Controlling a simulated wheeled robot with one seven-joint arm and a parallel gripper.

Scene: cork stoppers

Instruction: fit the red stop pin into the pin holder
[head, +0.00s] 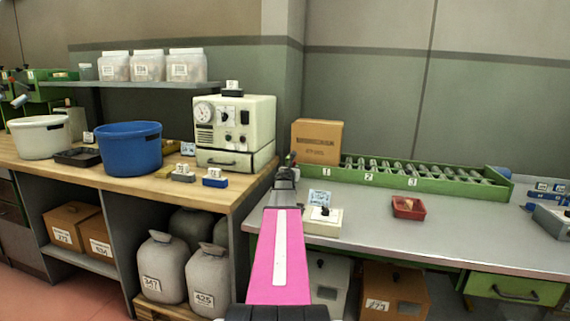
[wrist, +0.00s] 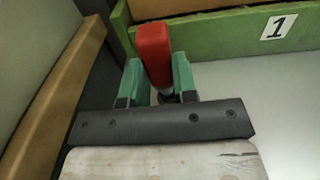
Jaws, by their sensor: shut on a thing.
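The red stop pin (wrist: 154,52) is a red block-like piece between the green fingers of my gripper (wrist: 158,80) in the wrist view. The gripper is shut on it. In the head view my gripper (head: 287,163) is over the gap between the two benches, near the left end of the green rack, and the pin is not clearly visible there. A cream block (head: 322,220) with a black part on top stands on the grey bench to the right of my arm. I cannot tell for sure which thing is the pin holder.
The green roller rack (head: 430,184) with numbered lanes runs along the back of the grey bench (head: 465,230). A cardboard box (head: 317,141) stands at its left end. A red tray (head: 408,207) lies in front. The wooden bench (head: 230,190) is on the left.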

